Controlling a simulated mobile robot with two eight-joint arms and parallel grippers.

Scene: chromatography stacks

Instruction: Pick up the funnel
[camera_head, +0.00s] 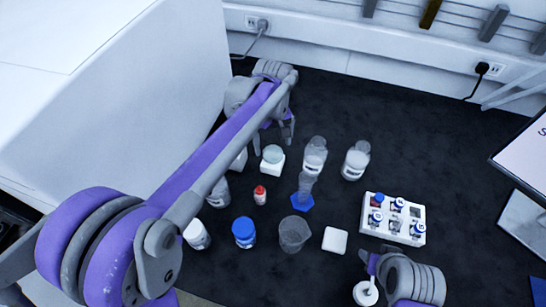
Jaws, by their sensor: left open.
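No clear cone shape stands out, so I cannot tell for sure which piece is the funnel. A pale round translucent piece (273,154) sits on a small white block (271,167) and may be it. My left gripper (274,138) is open at the back left, its fingers pointing down around and above that piece; contact cannot be told. A clear cylinder on a blue hexagonal base (302,203) stands to the right. My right gripper (371,268) is at the lower right, its jaws unclear, beside a round white object (365,293).
Nearby stand clear bottles (355,163), a red-capped bottle (260,195), a blue-capped jar (244,232), a beaker (294,234) and a white block (335,240). A white vial rack (393,231) is right. The dark table (440,150) is clear at the back right.

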